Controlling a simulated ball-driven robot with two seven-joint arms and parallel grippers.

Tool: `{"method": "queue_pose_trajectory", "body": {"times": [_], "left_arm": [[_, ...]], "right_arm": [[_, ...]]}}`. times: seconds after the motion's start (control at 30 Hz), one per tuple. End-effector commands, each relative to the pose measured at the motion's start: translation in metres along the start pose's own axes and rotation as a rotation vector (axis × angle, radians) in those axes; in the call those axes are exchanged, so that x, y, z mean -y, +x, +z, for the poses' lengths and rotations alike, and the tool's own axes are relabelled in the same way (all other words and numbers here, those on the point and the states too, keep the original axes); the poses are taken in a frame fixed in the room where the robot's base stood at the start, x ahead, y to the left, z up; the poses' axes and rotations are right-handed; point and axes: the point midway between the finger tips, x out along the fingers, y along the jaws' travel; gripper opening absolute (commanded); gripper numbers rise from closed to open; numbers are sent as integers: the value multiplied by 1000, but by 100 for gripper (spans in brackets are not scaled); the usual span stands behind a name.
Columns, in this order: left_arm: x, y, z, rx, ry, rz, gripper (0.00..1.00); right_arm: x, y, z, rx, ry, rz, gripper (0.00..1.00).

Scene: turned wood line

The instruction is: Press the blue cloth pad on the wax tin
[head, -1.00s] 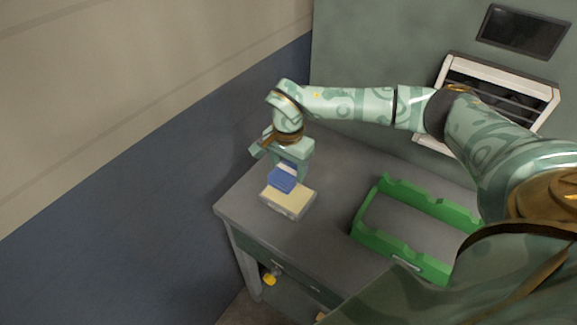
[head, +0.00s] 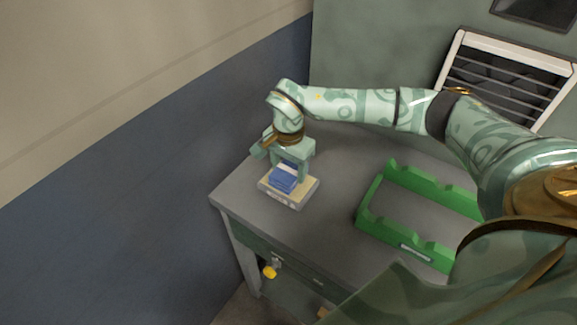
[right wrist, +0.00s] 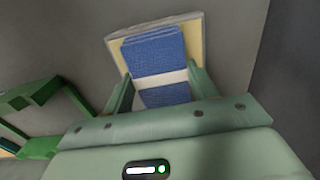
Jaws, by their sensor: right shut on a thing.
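The blue cloth pad (head: 284,178) is held in my right gripper (head: 290,172), which is shut on it. In the right wrist view the pad (right wrist: 155,57) has a pale band across it and sits between the two fingers (right wrist: 160,92). The wax tin (head: 293,199) is a shallow box with a cream top, on the table near its left edge. The pad is over the tin's top and appears to be down on it; whether it touches is hard to tell. The tin's rim (right wrist: 196,26) shows around the pad in the right wrist view. My left gripper is not in view.
A green cradle-like frame (head: 367,212) stands on the grey table (head: 265,220) to the right of the tin. A wall is on the left and a slatted white-framed vent (head: 516,105) is at the back right. Bare tabletop lies between tin and frame.

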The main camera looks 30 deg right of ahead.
Motion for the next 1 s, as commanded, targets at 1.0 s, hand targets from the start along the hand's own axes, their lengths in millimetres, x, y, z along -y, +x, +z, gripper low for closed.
{"method": "queue_pose_trajectory", "body": {"times": [1.0], "left_arm": [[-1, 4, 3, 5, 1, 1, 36]], "right_arm": [[0, 9, 0, 0, 0, 0, 39]]}}
